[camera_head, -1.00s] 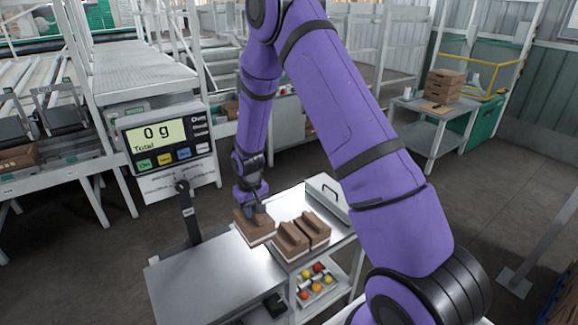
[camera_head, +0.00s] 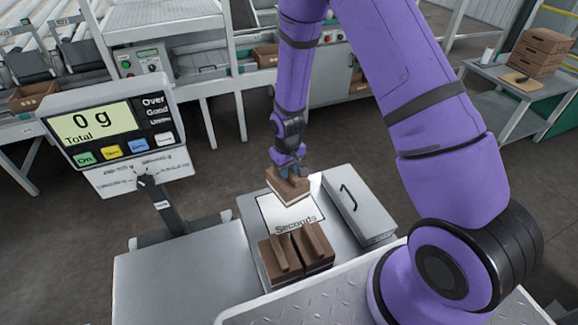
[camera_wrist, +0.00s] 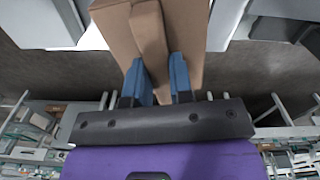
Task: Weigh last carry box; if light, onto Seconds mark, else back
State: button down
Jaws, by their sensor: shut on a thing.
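My gripper (camera_head: 288,167) is shut on a brown carry box (camera_head: 287,188), gripping the raised strip along its top. In the head view the box hangs over the white Seconds mark (camera_head: 284,221); I cannot tell whether it touches it. In the wrist view the same box (camera_wrist: 120,35) sits between the blue fingertips (camera_wrist: 158,80). Two more brown carry boxes (camera_head: 279,262) (camera_head: 314,249) stand side by side at the near edge of the mark. The scale display (camera_head: 95,122) reads 0 g, and the scale's steel plate (camera_head: 180,280) is bare.
A pole (camera_head: 168,208) holds up the display behind the plate. A side table (camera_head: 490,85) at far right bears stacked brown boxes (camera_head: 542,50). Conveyor frames stand behind.

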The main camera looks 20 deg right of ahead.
jog(key=shift+f, duration=3.95)
jog(key=shift+f, duration=0.3)
jog(key=c, duration=0.9)
grip_release()
jog(key=c, duration=0.3)
jog(key=shift+c, duration=0.2)
jog(key=shift+r, duration=0.1)
jog(key=shift+r, duration=3.45)
